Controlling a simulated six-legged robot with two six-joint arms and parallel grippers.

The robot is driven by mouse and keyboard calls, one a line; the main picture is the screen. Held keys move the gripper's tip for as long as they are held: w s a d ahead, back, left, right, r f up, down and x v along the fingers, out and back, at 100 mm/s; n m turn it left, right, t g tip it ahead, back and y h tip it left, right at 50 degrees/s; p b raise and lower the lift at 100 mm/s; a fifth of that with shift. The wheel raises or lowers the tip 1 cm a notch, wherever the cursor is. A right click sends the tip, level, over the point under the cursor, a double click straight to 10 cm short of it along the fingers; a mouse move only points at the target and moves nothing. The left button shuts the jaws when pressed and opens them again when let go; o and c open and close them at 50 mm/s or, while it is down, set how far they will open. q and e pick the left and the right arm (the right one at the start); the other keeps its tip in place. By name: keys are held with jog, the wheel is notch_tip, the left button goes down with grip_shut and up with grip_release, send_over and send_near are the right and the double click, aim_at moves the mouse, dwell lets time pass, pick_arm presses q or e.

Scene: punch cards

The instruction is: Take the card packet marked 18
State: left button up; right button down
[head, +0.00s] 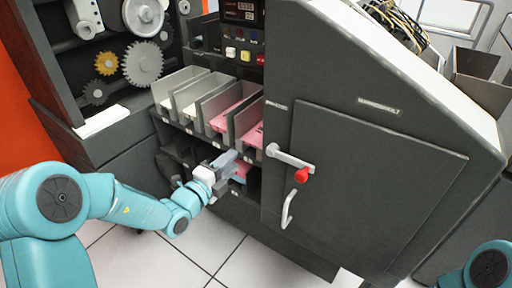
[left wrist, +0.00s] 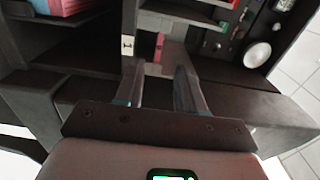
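My left gripper (head: 228,160) reaches to the lower row of pockets in the dark cabinet. In the left wrist view its two fingers (left wrist: 158,82) stand apart, with a dull pinkish surface (left wrist: 173,56) beyond and between the tips. I cannot tell whether they touch it. In the head view a pink packet (head: 242,169) shows beside the gripper, partly hidden by it. Other pink packets (head: 222,120) lie in the upper bins. No number 18 is readable on any packet. Of my right arm only a joint shows at the lower right; its gripper is out of view.
Grey bin dividers (head: 208,104) stand close above the gripper. To the right is a cabinet door (head: 370,190) with a lever and red knob (head: 301,175). Gears (head: 142,63) sit at the upper left. The tiled floor (head: 120,255) in front is clear.

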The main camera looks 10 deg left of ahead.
aim_at(251, 145)
pick_arm(q)
jog(key=x, duration=0.6)
jog(key=shift+w+d+b, duration=0.15)
jog(key=shift+w+b, duration=0.05)
jog(key=shift+b, duration=0.15)
jog(key=p+x, duration=0.1)
jog(key=x, duration=0.3)
jog(key=shift+x, duration=1)
jog(key=shift+f, duration=0.1)
grip_shut()
jog(key=shift+p, duration=0.35)
